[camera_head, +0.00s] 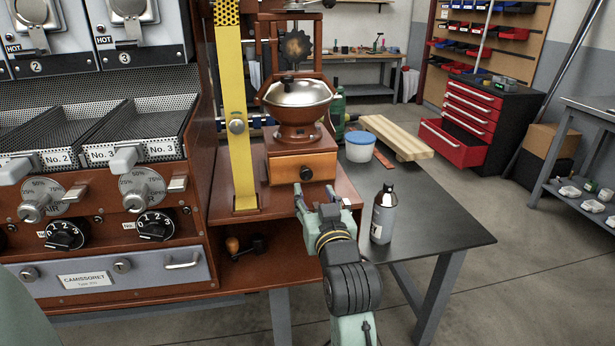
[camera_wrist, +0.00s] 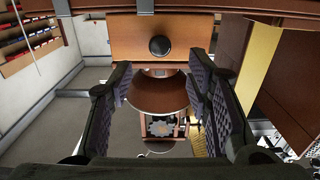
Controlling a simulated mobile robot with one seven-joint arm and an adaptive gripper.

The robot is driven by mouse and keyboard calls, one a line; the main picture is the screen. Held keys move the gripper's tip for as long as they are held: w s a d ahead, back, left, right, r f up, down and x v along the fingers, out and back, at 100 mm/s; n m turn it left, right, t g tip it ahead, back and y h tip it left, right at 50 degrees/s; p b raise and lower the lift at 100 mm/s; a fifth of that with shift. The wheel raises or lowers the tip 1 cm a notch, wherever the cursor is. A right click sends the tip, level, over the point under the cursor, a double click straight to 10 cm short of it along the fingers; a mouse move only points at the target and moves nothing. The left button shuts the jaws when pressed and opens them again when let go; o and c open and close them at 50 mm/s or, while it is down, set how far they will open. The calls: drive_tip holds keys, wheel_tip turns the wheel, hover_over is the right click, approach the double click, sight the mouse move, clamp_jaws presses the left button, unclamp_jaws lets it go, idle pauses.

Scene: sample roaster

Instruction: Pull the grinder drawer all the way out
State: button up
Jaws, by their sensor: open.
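A dark round knob (camera_head: 306,173) sits on the drawer front. My gripper (camera_head: 325,205) is just in front of and below the knob, apart from it. In the wrist view the knob (camera_wrist: 160,45) appears beyond the open fingers of my gripper (camera_wrist: 160,80), with nothing between them.
A yellow upright post (camera_head: 238,120) stands left of the grinder. A grey bottle (camera_head: 384,215) stands close to the right of my gripper on the dark table (camera_head: 435,228). A white tub (camera_head: 359,146) is further back. The roaster panel (camera_head: 110,277) fills the left.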

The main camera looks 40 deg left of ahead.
sight(307, 174)
drive_tip(key=p+x, duration=0.1)
drive_tip(key=x, duration=0.7)
drive_tip(key=shift+w+a+r+p, duration=0.1)
drive_tip(key=shift+w+a+p, duration=0.05)
drive_tip(key=shift+a+p, duration=0.15)
drive_tip(key=shift+c, duration=0.5)
clamp_jaws()
